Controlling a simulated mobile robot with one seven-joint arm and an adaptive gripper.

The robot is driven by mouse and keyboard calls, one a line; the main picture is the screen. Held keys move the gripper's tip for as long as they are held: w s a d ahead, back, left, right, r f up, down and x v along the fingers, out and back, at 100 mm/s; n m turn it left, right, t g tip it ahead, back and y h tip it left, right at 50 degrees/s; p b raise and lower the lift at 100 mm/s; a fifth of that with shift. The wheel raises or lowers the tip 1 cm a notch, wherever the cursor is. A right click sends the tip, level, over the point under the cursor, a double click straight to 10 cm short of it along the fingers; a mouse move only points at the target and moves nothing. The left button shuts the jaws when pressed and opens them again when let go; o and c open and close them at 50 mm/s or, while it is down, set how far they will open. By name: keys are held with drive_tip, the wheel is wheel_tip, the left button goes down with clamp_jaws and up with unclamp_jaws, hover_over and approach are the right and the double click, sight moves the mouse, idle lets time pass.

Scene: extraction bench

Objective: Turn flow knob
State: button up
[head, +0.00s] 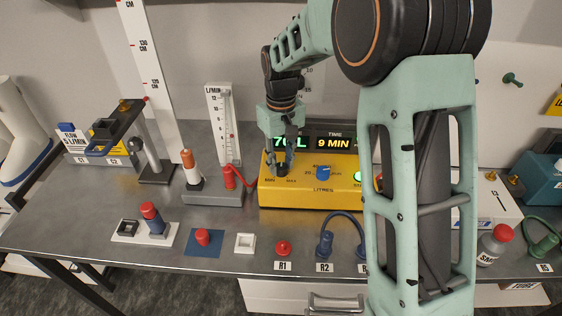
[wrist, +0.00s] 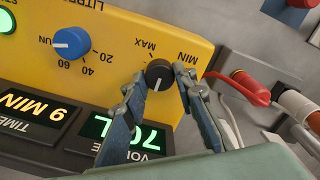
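The flow knob (wrist: 159,74) is a small black dial with a white pointer line, between MIN and MAX marks on the yellow pump box (head: 320,198). In the wrist view, which shows the box upside down, its line points toward the lit display edge. In the head view the knob (head: 282,170) is partly hidden by my fingers. My gripper (head: 282,163) reaches down over it from above. In the wrist view my gripper (wrist: 158,75) has one finger on each side of the knob, with the fingertips apart and very close to its sides. Contact is not clear.
A blue litres knob (head: 323,173) and a green lit button (head: 358,176) sit beside it on the box. A flow meter (head: 222,125) with a red hose (head: 232,178) stands left. Displays (head: 333,143) rise behind. Coloured fittings (head: 283,248) line the bench front.

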sight(282, 166)
drive_tip(key=o, duration=0.4)
wheel_tip(282, 166, up, 12)
drive_tip(key=shift+r, duration=0.1)
idle(0.4)
drive_tip(key=shift+d, duration=0.1)
